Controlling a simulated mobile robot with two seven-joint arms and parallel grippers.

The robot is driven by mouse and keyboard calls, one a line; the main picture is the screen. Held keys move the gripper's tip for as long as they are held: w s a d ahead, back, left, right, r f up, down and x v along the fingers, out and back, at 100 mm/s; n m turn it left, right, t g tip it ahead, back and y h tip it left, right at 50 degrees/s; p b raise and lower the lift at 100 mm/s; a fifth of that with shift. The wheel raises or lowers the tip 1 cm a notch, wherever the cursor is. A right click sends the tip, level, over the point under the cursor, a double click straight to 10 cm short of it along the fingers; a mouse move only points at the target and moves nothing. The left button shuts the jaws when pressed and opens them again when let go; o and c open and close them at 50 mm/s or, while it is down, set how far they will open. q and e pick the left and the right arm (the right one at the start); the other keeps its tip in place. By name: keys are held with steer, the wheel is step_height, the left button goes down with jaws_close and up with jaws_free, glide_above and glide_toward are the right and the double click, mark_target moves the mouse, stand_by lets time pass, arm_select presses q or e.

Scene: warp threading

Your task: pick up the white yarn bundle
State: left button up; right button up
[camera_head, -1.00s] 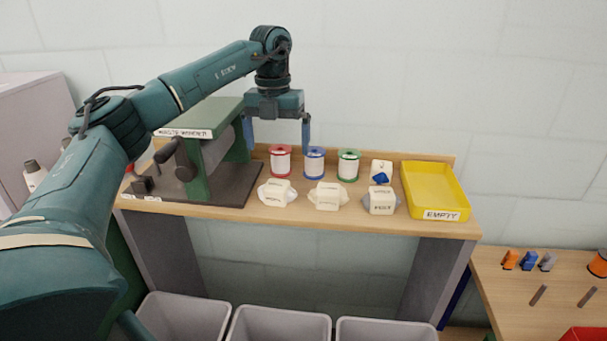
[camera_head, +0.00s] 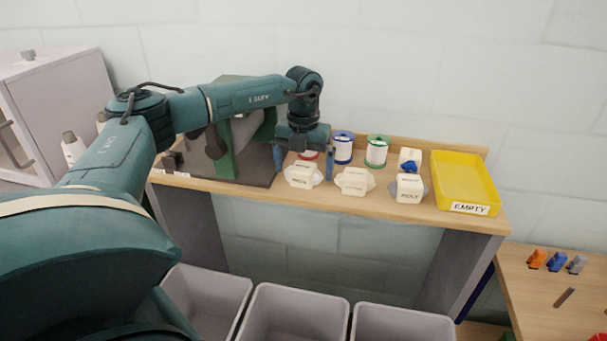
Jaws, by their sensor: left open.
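The labels are too small to read surely, so I cannot tell the bundles apart by colour name. My left gripper (camera_head: 304,170) points down with its fingers apart, one at each side of the left bundle in the picture. Nothing is held. Whether the fingers touch the bundle I cannot tell. My right gripper is not in view.
Behind the bundles stand a blue-rimmed spool (camera_head: 343,147), a green-rimmed spool (camera_head: 376,151) and a red-rimmed spool (camera_head: 309,155), partly hidden by my gripper. A yellow tray (camera_head: 464,180) marked EMPTY is at right. A green-framed machine (camera_head: 228,150) stands left. Grey bins (camera_head: 295,315) are below.

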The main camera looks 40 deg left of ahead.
arm_select(q)
steer(key=shift+f, duration=0.4)
steer(key=shift+c, duration=0.2)
steer(key=c, duration=0.9)
steer(key=shift+r, duration=0.15)
